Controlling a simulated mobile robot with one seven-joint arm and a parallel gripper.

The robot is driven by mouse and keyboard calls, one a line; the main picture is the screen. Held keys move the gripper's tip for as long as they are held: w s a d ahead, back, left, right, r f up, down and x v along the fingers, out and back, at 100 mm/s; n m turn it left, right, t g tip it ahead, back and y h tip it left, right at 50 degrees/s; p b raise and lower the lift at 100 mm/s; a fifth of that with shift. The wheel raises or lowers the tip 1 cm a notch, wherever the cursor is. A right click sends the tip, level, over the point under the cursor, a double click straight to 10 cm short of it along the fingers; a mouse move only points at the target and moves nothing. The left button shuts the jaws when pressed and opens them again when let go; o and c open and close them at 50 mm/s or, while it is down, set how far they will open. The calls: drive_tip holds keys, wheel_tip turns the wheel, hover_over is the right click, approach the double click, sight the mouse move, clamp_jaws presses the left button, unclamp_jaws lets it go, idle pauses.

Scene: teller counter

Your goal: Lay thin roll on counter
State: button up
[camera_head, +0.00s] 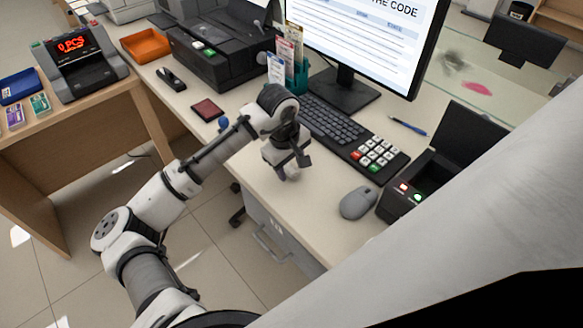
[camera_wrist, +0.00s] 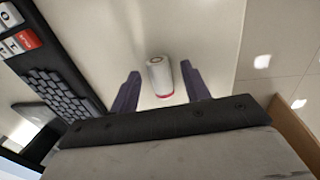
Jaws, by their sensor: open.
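The thin roll (camera_wrist: 160,78) is a small white cylinder with a red band at one end and a dark core at the other. In the wrist view it is between the two fingers of my gripper (camera_wrist: 160,72), which stand apart with a gap visible at the left finger. A small pale bit of the roll (camera_head: 292,175) shows below the fingers.
A keyboard (camera_head: 327,118) and a keypad (camera_head: 378,157) lie behind my gripper. A grey mouse (camera_head: 358,203) and a black device (camera_head: 402,195) are to the right. A dark red pad (camera_head: 207,110) lies to the left. The counter between gripper and mouse is clear.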

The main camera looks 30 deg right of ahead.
wheel_tip(320, 180, up, 11)
drive_tip(key=a+b, duration=0.1)
drive_tip(key=shift+s+a, duration=0.15)
drive_tip(key=shift+a, duration=0.15)
